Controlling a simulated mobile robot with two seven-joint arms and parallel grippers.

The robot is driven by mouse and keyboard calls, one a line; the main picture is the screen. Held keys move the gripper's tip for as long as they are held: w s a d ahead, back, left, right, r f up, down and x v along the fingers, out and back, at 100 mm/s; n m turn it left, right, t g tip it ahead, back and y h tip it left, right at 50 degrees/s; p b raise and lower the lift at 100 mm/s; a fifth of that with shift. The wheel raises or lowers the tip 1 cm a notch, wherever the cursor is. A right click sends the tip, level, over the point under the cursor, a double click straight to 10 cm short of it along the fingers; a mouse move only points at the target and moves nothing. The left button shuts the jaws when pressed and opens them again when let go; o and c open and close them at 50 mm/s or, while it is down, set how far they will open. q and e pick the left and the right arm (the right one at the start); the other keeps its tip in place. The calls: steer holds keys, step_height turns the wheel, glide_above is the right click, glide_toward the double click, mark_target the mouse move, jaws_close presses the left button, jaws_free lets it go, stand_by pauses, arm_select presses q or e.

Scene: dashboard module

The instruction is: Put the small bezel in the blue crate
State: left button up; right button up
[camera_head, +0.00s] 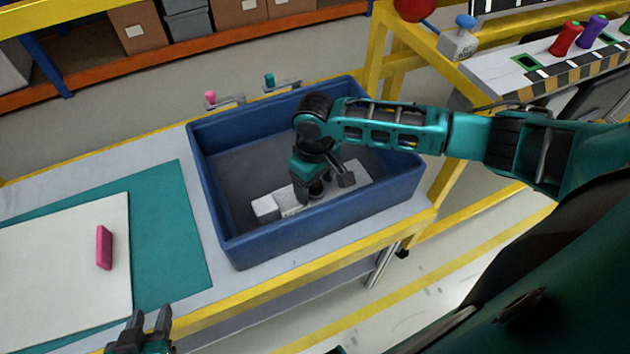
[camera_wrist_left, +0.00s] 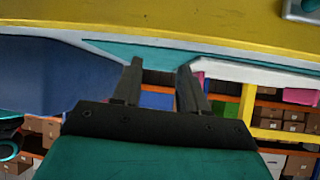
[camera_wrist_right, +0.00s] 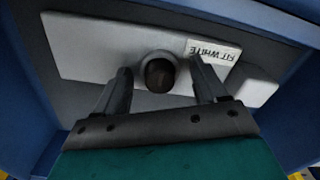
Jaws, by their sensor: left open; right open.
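The blue crate (camera_head: 215,215) stands on the table. Inside lies a pale flat plate (camera_head: 356,171) with a white block (camera_head: 265,207) at one end. In the right wrist view the plate (camera_wrist_right: 85,48) bears a "FIT WHITE" label (camera_wrist_right: 213,51) and a round post with a dark top (camera_wrist_right: 160,74). I cannot tell if this is the small bezel. My right gripper (camera_head: 316,197) is open inside the crate, its fingers (camera_wrist_right: 160,70) on either side of the post. My left gripper (camera_head: 150,315) is open and empty by the table's front edge.
A pink bar (camera_head: 104,248) lies on a white board (camera_head: 60,275) over a teal mat (camera_head: 180,235), left of the crate. Pink (camera_head: 211,97) and teal (camera_head: 270,80) knobbed pieces stand behind the crate. A yellow-framed bench (camera_head: 510,75) stands at right.

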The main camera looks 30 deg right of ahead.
arm_select(q)
step_height(320, 180, up, 2)
steer(key=shift+r+p, duration=0.15)
steer(key=shift+p, duration=0.95)
arm_select(e)
step_height(320, 180, up, 12)
arm_select(q)
steer(key=shift+w, duration=0.15)
arm_select(e)
steer(key=shift+s, duration=0.1)
